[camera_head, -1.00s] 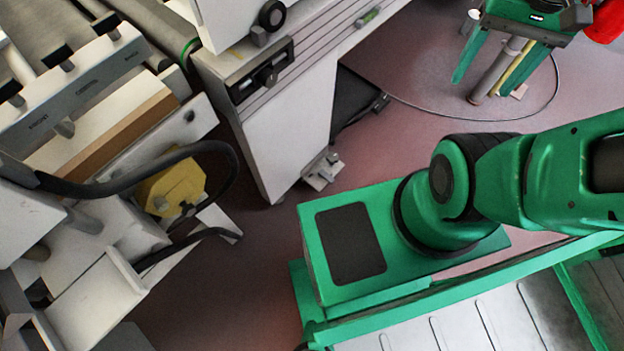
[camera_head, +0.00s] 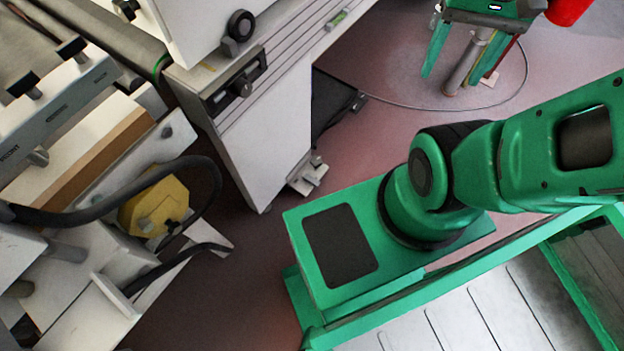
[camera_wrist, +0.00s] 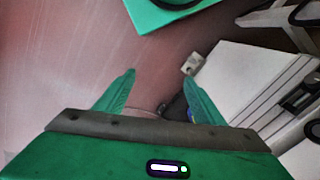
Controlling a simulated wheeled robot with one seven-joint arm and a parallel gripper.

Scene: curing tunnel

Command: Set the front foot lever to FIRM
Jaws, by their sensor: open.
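No lever marked FIRM can be read in these views. A small pale foot fitting (camera_head: 308,178) sits low beside the white machine leg (camera_head: 262,150); I cannot tell whether it is the front foot lever or how it is set. It also shows in the wrist view (camera_wrist: 193,64), just beyond the right fingertip. My gripper (camera_head: 457,80) is at the top right of the head view, fingers pointing down. In the wrist view my gripper (camera_wrist: 159,75) has its green fingers spread, with nothing between them.
A black knob (camera_head: 240,86) sits in a dark slot on the machine's side. At left are a grey bar (camera_head: 55,110) with black knobs, a yellow block (camera_head: 158,205) and thick black hoses.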

